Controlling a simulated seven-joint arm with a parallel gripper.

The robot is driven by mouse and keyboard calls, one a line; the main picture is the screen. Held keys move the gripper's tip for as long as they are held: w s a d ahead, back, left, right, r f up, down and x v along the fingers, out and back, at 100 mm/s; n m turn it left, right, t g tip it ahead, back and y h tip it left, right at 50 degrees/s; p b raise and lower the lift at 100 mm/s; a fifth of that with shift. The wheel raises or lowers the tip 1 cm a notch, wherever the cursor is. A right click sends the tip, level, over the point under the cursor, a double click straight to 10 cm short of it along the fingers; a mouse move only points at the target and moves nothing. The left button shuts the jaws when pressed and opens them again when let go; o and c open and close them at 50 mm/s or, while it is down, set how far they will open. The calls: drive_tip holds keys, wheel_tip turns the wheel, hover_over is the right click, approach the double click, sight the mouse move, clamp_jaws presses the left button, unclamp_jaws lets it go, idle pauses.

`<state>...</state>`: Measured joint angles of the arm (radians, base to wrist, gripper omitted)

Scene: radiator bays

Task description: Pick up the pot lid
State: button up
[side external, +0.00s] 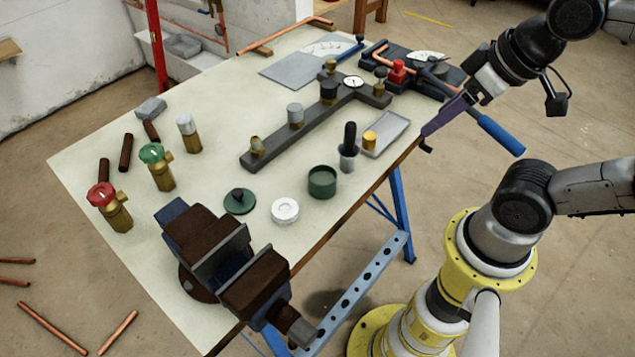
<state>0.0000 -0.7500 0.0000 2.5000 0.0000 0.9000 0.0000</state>
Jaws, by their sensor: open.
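The pot lid (239,201) is a dark green disc with a dark knob on top. It lies on the table left of centre, apart from the dark green pot (322,183), which stands to its right. My gripper (428,140) is over the table's right edge, well to the right of and apart from the lid. It looks empty and its jaws are open, though their gap is hard to make out at this angle.
A white round piece (285,210) lies between lid and pot. A vise (230,260) stands in front of the lid. Valves with red (108,203) and green (156,165) knobs stand left. A dark manifold bar (300,130) lies behind. A grey tray (392,132) is near my gripper.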

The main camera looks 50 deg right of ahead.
idle(0.4)
drive_tip(key=o, duration=0.6)
drive_tip(key=shift+c, duration=0.2)
